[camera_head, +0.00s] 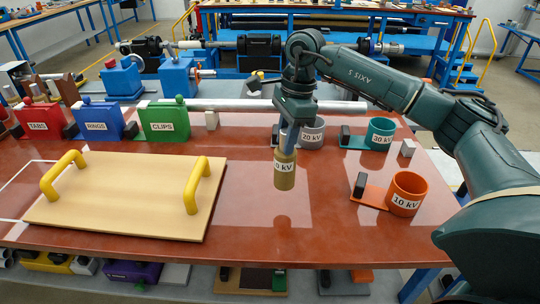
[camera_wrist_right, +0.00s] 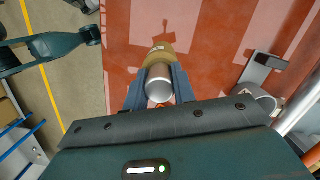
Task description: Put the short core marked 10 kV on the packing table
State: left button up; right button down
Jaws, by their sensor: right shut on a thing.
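The short core (camera_head: 285,173) hangs upright below my right gripper (camera_head: 290,128), above the red-brown table top. It is tan at its lower end, and its white label shows "0 kV", with the front of the marking hidden or unclear. My right gripper is shut on its upper part. In the right wrist view, the core's pale metal end (camera_wrist_right: 159,88) sits between the two blue-grey fingers, with its tan part beyond. My left gripper is not seen. I cannot tell whether this red-brown table (camera_head: 270,240) is the packing table.
Orange (camera_head: 407,190), grey (camera_head: 312,135) and teal (camera_head: 380,133) cups marked 10, 20 and 30 kV stand right of the core. A wooden board (camera_head: 125,195) with yellow handles lies left. TABS, RINGS and CLIPS boxes (camera_head: 165,122) stand behind it. The front middle is clear.

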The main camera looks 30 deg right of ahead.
aim_at(285, 163)
jog(key=shift+f+p, duration=0.45)
jog(key=shift+f, duration=3.05)
jog(key=shift+f, duration=0.2)
jog(key=c, duration=1.1)
grip_release()
jog(key=shift+c, duration=0.2)
jog(key=r, duration=0.4)
jog(key=d+r+b, duration=0.1)
jog(key=r, duration=0.3)
jog(key=d+r, duration=0.1)
jog(key=r, duration=0.3)
jog(key=shift+s+r+b, duration=0.1)
jog(key=shift+r+b, duration=0.05)
jog(key=shift+b, duration=0.25)
jog(key=shift+s, duration=0.1)
